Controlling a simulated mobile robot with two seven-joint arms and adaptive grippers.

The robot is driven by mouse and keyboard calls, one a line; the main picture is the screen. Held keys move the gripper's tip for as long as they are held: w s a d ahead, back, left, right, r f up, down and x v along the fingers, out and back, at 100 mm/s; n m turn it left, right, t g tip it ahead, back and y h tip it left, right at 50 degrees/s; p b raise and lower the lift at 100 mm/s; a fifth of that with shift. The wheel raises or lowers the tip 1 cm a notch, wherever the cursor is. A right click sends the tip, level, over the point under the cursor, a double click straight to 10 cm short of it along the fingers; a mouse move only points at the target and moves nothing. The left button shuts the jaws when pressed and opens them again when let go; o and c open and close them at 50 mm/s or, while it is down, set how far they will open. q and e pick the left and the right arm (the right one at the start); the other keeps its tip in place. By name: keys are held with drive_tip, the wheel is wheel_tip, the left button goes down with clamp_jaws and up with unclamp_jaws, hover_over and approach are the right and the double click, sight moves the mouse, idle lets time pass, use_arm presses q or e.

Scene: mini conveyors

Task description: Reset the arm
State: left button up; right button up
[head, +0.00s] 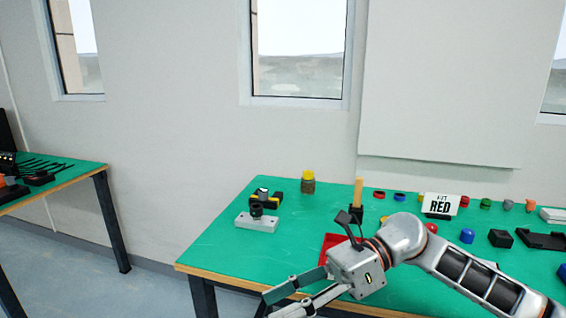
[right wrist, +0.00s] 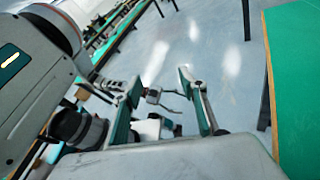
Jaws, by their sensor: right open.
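My right arm comes in from the right of the head view. Its right gripper (head: 272,305) points left, near the front edge of the green-topped table (head: 225,250). In the right wrist view the right gripper (right wrist: 158,88) has its two fingers spread well apart, with nothing held between them. Grey floor (right wrist: 215,45) lies beyond the fingers. My left gripper is not in the head view.
The table holds a red tray (head: 331,241), partly hidden by my wrist, a grey fixture (head: 257,222), a yellow-capped jar (head: 308,182), a "KIT RED" sign (head: 440,203) and several small coloured parts. Another table (head: 60,187) stands at left, with open floor between.

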drive_tip(key=s+a+r+m+t+y+p, duration=0.1)
drive_tip(key=a+r+m+t+y, duration=0.1)
drive_tip(key=a+r+m+y, duration=0.3)
drive_tip(key=w+d+f+m+t+h+p, duration=0.2)
drive_tip(key=d+f+m+t+h, duration=0.3)
drive_tip(key=f+m+t, duration=0.75)
drive_tip(key=w+d+f+m+t+h+p, duration=0.1)
drive_tip(key=w+d+f+m+t+h, duration=0.45)
drive_tip(key=m, duration=1.35)
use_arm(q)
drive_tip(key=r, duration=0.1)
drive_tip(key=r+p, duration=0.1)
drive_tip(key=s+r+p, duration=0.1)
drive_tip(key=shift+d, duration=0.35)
use_arm(e)
drive_tip(key=s+d+f+m+g+h, duration=0.2)
drive_tip(key=s+d+f+m, duration=0.4)
drive_tip(key=s+f, duration=0.4)
drive_tip(key=s+d+f+m+g+h, duration=0.2)
drive_tip(key=s+d+f+m, duration=0.5)
drive_tip(key=s+f, duration=0.4)
drive_tip(key=shift+s+d+f+g+h, duration=0.2)
drive_tip(key=shift+s+d+g+h, duration=0.25)
drive_tip(key=shift+d+h, duration=0.4)
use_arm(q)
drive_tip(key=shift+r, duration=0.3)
